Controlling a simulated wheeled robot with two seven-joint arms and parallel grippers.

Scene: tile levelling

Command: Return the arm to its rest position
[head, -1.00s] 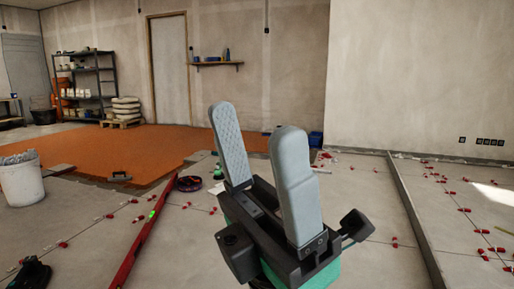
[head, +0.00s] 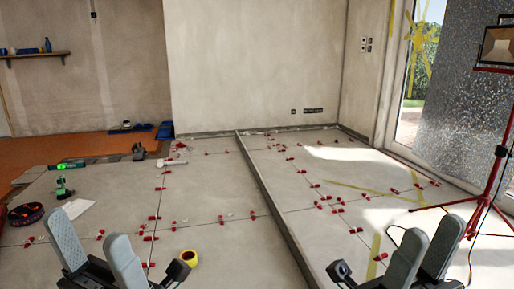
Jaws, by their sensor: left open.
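My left gripper (head: 89,230) is at the bottom left of the head view, its two grey fingers pointing up. A clear gap shows between the fingers, and nothing is between them. My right gripper (head: 432,229) is at the bottom right, also with grey fingers pointing up. Its fingers overlap in this view, so its opening is hard to judge, and no held object shows. Both arms are mostly below the frame edge. Neither gripper visibly touches anything.
Red levelling clips (head: 221,219) dot the tiled floor. A long raised strip (head: 272,203) runs between the grippers. A red tripod lamp (head: 487,185) stands at right. A dark red ring-shaped item (head: 26,214) lies far left.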

